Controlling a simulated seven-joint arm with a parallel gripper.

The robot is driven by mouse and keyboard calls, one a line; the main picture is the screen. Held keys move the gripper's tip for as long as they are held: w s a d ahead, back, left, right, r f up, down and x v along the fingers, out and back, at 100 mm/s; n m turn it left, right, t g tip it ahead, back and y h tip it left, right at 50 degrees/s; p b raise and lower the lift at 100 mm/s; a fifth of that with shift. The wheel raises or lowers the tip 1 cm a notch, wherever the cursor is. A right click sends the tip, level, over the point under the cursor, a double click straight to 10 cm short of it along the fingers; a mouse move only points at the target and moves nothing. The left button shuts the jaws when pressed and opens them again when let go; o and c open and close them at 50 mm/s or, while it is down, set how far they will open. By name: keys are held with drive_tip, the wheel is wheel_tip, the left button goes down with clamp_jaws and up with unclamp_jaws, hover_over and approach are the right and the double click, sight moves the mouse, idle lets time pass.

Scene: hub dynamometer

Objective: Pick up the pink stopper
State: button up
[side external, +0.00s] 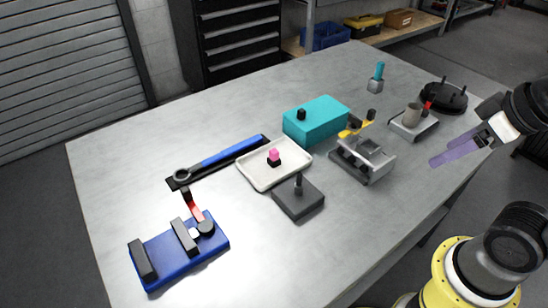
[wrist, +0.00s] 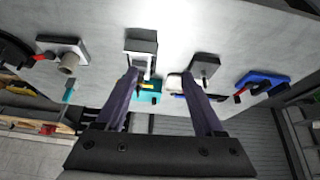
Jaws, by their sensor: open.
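The pink stopper (side external: 274,153) is a small pink block on a black base, standing in the white tray (side external: 250,174) at the middle of the table in the side view. In the wrist view part of the white tray (wrist: 174,82) shows between my fingers, but I cannot make out the stopper there. My gripper (side external: 455,152) has two long purple fingers and is at the right of the side view, well apart from the tray. The fingers also show in the wrist view (wrist: 160,78), spread wide with nothing held between them.
Around the tray are a teal box (side external: 316,121), a dark block with a post (side external: 298,198), a grey fixture with a yellow part (side external: 362,160), a blue-handled wrench (side external: 222,160) and a blue clamp fixture (side external: 180,255). A grey cup (side external: 412,115) stands farther right.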

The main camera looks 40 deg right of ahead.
drive_tip(key=w+a+r+n, duration=0.1)
drive_tip(key=w+r+n, duration=0.8)
drive_tip(key=n+g, duration=0.6)
drive_tip(key=n, duration=0.3)
hover_over(274, 151)
wheel_tip(274, 151, down, 15)
drive_tip(key=f, duration=0.7)
drive_tip(key=shift+a+f, duration=0.1)
drive_tip(key=shift+a, duration=0.15)
drive_tip(key=shift+d+f, duration=0.15)
drive_tip(key=shift+f, duration=1.3)
drive_tip(key=shift+d+f, duration=0.15)
drive_tip(key=shift+f, duration=1.3)
